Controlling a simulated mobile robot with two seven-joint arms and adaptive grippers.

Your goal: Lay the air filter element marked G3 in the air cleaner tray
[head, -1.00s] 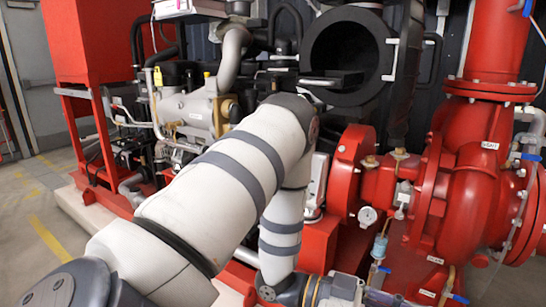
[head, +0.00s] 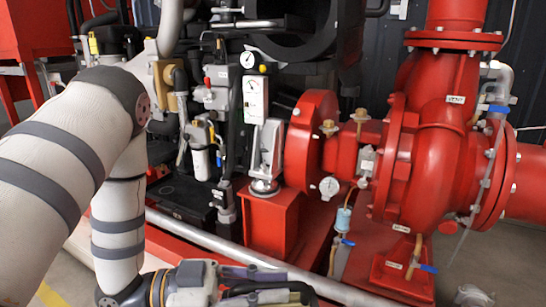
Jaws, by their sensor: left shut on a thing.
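My left arm comes in from the left and bends down to my left gripper (head: 300,290) at the bottom edge. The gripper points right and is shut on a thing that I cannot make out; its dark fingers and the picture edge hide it. I see no G3 mark anywhere. A large black round housing (head: 318,28) is cut off by the top edge. A dark ledge (head: 285,52) at its front left may be the air cleaner tray, but I cannot tell for sure. My right gripper is not in view.
A red pump (head: 432,130) with a VENT label stands at the right. A red round guard (head: 308,140), a white gauge panel (head: 255,98) and a red pedestal (head: 272,222) stand in the middle. A grey pipe (head: 215,240) runs behind my gripper. Floor shows at the lower right.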

